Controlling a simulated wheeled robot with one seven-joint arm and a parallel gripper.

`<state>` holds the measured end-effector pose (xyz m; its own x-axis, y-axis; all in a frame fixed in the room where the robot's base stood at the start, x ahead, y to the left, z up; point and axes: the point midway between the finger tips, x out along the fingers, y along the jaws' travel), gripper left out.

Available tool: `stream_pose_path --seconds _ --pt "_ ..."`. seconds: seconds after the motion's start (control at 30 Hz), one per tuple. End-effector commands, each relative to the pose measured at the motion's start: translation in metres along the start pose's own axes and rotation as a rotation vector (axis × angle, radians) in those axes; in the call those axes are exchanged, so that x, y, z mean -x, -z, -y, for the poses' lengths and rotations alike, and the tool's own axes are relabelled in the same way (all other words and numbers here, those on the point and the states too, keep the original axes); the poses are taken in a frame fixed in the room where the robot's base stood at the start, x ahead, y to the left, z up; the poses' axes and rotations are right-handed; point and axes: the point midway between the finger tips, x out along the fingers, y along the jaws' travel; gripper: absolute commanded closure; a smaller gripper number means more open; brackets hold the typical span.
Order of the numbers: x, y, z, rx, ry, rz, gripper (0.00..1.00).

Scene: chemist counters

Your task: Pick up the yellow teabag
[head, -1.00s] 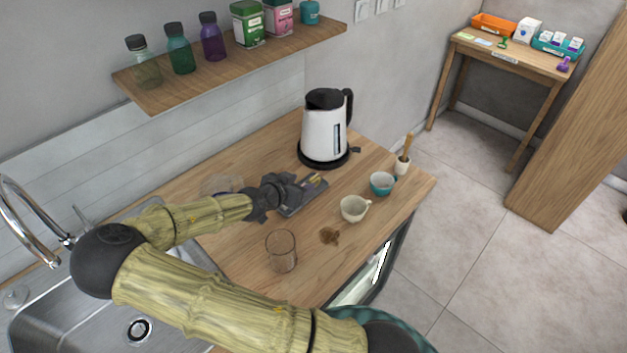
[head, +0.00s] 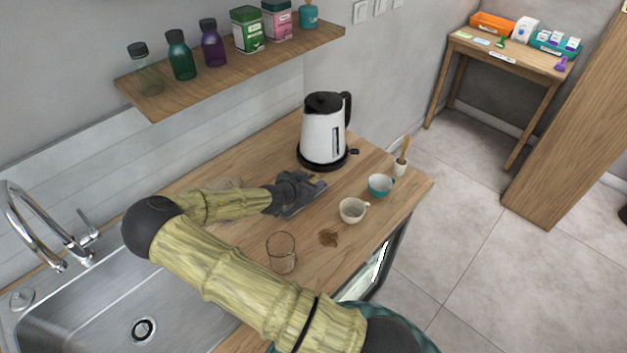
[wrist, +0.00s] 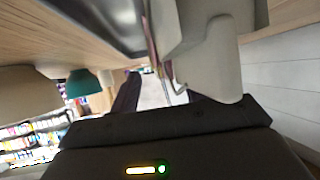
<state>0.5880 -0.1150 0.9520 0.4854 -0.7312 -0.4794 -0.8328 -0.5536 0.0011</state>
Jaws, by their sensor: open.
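My gripper (head: 316,184) is at the small grey tray (head: 297,209) on the wooden counter, in front of the kettle. In the wrist view its dark fingers (wrist: 165,92) stand apart, with a gap between them. A thin upright edge with orange and purple tints (wrist: 154,50) shows just beyond the gap; I cannot tell whether it is a teabag. I cannot make out the yellow teabag for certain in either current view; my gripper covers much of the tray in the head view.
A white kettle (head: 322,138) stands close behind the tray. A cream cup (head: 352,211), a teal cup (head: 380,186) and a pestle in a mortar (head: 401,160) stand to the right. A clear glass (head: 281,254) and a brown stain (head: 328,239) are nearer the front edge.

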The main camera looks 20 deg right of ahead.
Motion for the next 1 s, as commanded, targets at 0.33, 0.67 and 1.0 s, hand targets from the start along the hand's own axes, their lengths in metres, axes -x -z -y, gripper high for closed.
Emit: stream_pose_path --seconds 0.33,0.67,1.0 --pt "-0.0085 -0.0008 -0.0006 -0.001 -0.001 0.001 0.54" --pt "-0.0082 -0.0006 -0.0006 -0.001 -0.001 0.001 0.61" --pt "-0.0082 -0.0007 -0.0006 -0.001 -0.001 0.001 1.00"
